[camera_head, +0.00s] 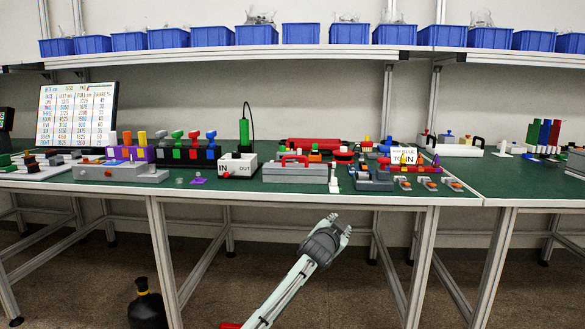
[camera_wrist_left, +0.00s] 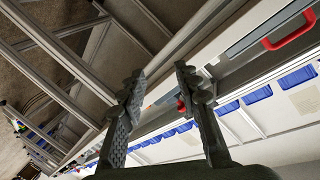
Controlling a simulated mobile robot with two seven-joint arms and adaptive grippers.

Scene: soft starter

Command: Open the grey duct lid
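A long grey box with a red handle on top, which looks like the grey duct with its lid (camera_head: 296,175), sits at the front of the green table. Its lid appears closed. The red handle (camera_head: 293,159) also shows at the upper right in the left wrist view (camera_wrist_left: 291,28). My left gripper (camera_head: 343,231) is in front of the table and below its front edge, apart from the duct. In the left wrist view my left gripper (camera_wrist_left: 158,86) is open, with nothing between its fingers. My right gripper is in neither view.
The table's front edge (camera_head: 255,191) lies between my left gripper and the duct. A white IN/OUT box (camera_head: 238,167) stands left of the duct. A small white upright piece (camera_head: 334,180) and grey boxes (camera_head: 373,182) stand to its right. Blue bins (camera_head: 256,34) line the shelf.

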